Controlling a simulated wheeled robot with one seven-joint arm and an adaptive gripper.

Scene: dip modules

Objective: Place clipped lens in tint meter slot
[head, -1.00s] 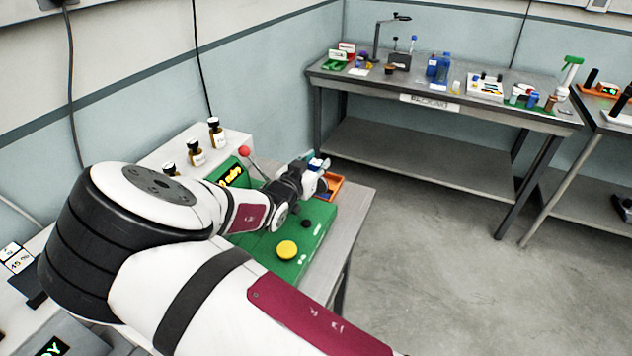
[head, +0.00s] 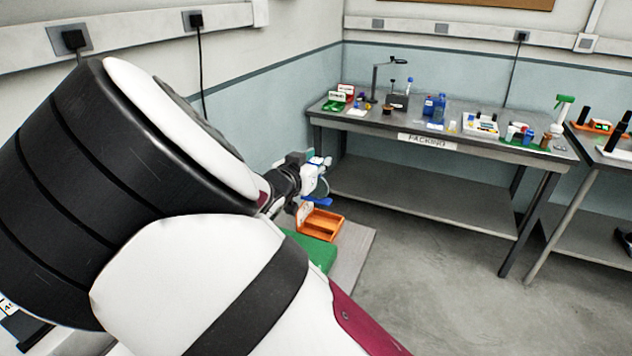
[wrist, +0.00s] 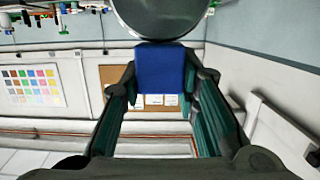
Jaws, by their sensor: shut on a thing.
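My gripper (wrist: 163,78) is shut on a blue clip (wrist: 160,66) in the wrist view. The clip sits between both fingers, and a round grey lens (wrist: 162,14) stands out beyond it, cut off by the top edge. In the head view my gripper (head: 313,182) is raised above and behind an orange tray (head: 320,222). The lens (head: 322,187) shows there as a thin ring with the blue clip (head: 318,201) by it. I cannot make out the tint meter slot in any view; my arm hides much of the near bench.
A corner of a green surface (head: 317,252) and the grey bench end (head: 352,250) show past my arm. A packing table (head: 400,130) with bottles and small items stands across the room. Open floor (head: 440,270) lies between.

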